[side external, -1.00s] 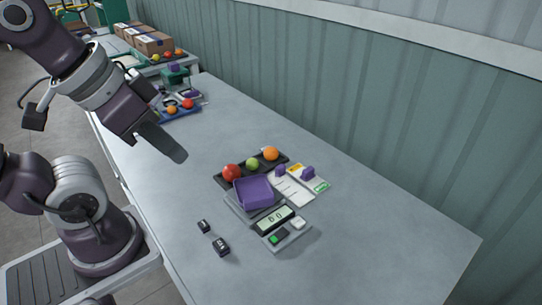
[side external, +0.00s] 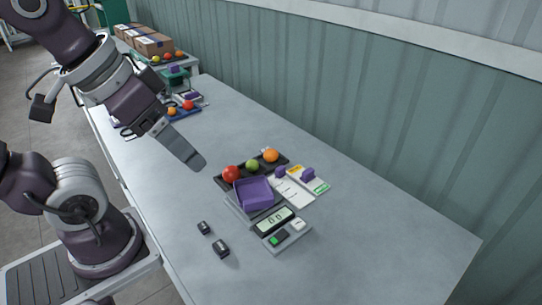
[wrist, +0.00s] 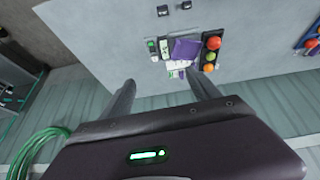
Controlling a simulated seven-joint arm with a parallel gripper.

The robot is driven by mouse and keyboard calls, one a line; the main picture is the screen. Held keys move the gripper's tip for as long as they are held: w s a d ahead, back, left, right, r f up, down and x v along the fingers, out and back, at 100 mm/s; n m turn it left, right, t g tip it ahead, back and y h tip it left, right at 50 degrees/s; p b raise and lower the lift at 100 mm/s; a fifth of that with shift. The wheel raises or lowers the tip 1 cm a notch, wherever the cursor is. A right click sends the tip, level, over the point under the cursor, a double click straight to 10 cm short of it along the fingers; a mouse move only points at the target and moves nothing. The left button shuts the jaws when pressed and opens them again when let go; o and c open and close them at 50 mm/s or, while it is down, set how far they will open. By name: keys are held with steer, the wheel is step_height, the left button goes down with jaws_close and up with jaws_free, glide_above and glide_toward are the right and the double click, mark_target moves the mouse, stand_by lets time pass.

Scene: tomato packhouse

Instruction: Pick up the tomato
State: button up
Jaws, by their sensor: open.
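A red tomato (side external: 231,174), a green tomato (side external: 252,165) and an orange tomato (side external: 270,155) sit in a row on a black tray (side external: 222,184). In the wrist view the red tomato (wrist: 213,42), green tomato (wrist: 210,56) and orange tomato (wrist: 208,67) line up right of the purple dish. My gripper (side external: 197,162) is in the air above the table, left of the black tray and higher than the tomatoes. In the wrist view my gripper (wrist: 162,84) shows two spread fingers with nothing between them.
A purple dish (side external: 254,194) stands on a scale with a display (side external: 274,221), beside the black tray. Cards (side external: 292,190) with purple blocks lie right of it. Two small black blocks (side external: 221,247) lie in front. A blue tray (side external: 184,114) with more produce is farther back. The right of the table is clear.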

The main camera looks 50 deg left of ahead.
steer(key=w+a+r+n+g+h, duration=0.1)
steer(key=w+a+r+n, duration=0.15)
steer(key=w, duration=0.75)
steer(key=n+g+y, duration=0.1)
steer(key=n+g, duration=0.3)
steer(key=n, duration=0.2)
glide_above(271, 150)
steer(key=f, duration=1.7)
steer(key=d+f, duration=0.1)
steer(key=f, duration=0.7)
steer(key=shift+s+f, duration=0.25)
steer(key=shift+s, duration=0.05)
steer(key=f, duration=0.6)
steer(key=a+f, duration=0.1)
steer(key=f, duration=0.2)
steer(key=shift+w, duration=0.35)
steer(key=shift+r, duration=0.1)
steer(key=c, duration=1)
